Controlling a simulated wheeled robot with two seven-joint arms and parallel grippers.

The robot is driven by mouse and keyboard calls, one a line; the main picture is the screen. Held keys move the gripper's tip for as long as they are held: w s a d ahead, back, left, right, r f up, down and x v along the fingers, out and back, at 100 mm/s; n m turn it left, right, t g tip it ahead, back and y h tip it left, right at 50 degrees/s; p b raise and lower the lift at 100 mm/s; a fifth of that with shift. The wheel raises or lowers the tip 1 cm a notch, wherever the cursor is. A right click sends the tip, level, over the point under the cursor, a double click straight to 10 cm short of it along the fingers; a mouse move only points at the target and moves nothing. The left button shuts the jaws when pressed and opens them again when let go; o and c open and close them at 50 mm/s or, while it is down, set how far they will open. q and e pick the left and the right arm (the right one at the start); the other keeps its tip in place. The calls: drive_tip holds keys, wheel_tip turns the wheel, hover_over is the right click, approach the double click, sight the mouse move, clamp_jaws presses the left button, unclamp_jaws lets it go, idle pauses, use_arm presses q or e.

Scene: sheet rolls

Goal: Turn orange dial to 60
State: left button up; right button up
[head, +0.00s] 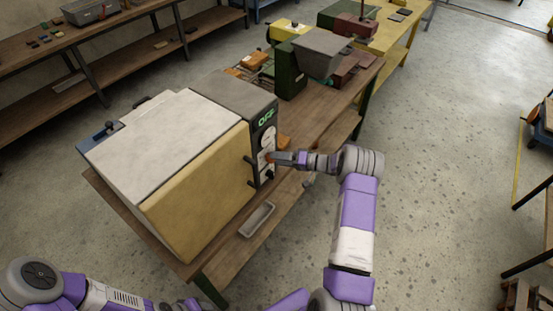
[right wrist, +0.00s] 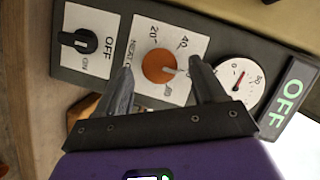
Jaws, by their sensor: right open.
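The orange dial (right wrist: 158,66) sits on a white plate marked 20 and 40, with other marks partly covered or hard to read. Its pale pointer mark faces right in the right wrist view, toward the right finger; I cannot tell its exact number. In the head view the dial (head: 268,157) is small and partly hidden by the gripper. My right gripper (right wrist: 161,68) is open, its fingers on either side of the dial; contact is unclear. In the head view this gripper (head: 275,158) is at the machine's control panel. My left gripper is out of view.
A black switch (right wrist: 79,41) with OFF and ON marks and a gauge (right wrist: 238,82) with a red needle flank the dial. The display (right wrist: 289,95) reads OFF. The machine (head: 195,205) stands on a wooden bench, with a grey tray (head: 257,220) in front.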

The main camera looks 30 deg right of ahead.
drive_tip(key=v, duration=0.6)
idle(0.4)
